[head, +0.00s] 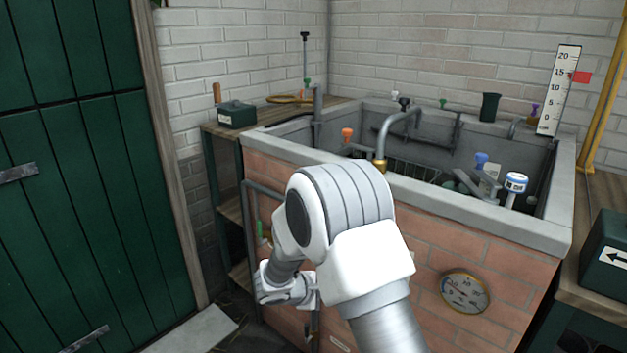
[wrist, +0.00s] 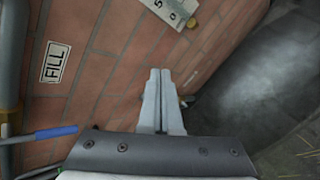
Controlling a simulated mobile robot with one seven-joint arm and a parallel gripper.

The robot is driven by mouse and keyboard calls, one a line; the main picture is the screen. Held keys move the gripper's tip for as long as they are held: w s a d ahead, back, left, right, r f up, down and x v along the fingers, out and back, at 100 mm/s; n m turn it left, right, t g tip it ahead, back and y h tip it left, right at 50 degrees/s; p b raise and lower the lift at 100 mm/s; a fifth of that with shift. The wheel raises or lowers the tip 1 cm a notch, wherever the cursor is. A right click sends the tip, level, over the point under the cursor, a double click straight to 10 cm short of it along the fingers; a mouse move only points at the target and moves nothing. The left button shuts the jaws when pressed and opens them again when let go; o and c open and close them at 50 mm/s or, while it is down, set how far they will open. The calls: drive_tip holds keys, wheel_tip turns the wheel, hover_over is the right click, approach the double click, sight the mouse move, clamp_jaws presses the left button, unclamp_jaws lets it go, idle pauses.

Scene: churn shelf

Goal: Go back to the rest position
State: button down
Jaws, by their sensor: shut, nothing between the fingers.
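My gripper (wrist: 157,78) shows in the wrist view with its two grey fingers together and nothing between them. It points along the red brick front of the trough, near a white FILL label (wrist: 55,62). In the head view my white and grey arm bends down in front of the brick trough (head: 436,218), and its links hide the fingertips. I cannot tell whether the fingers touch the bricks.
A blue-handled lever (wrist: 52,134) and a grey pipe (wrist: 12,55) are close at the left of the wrist view. A round gauge (head: 465,292) is on the trough's front. A green door (head: 85,170) stands left, and a wooden shelf (head: 228,208) stands beside the trough.

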drive_tip(key=s+d+r+m+g+y, duration=0.15)
drive_tip(key=s+d+r+m, duration=0.25)
drive_tip(key=s+d+r, duration=0.4)
drive_tip(key=s+d+r+m+g, duration=0.25)
drive_tip(key=s+r+m, duration=0.25)
drive_tip(key=r, duration=0.6)
drive_tip(key=s+r+m+t+y, duration=0.1)
drive_tip(key=s+r+m+y, duration=0.2)
drive_tip(key=s, duration=0.6)
drive_tip(key=s+r+m+t+y, duration=0.2)
drive_tip(key=s+r+m+y, duration=0.15)
drive_tip(key=s, duration=0.55)
wheel_tip(320, 180, up, 28)
drive_tip(key=h+p, duration=0.1)
drive_tip(key=p, duration=2.7)
drive_tip(key=shift+s+a+r+p, duration=0.15)
drive_tip(key=shift+a+r+p, duration=0.15)
drive_tip(key=shift+a, duration=0.15)
drive_tip(key=shift+f, duration=0.1)
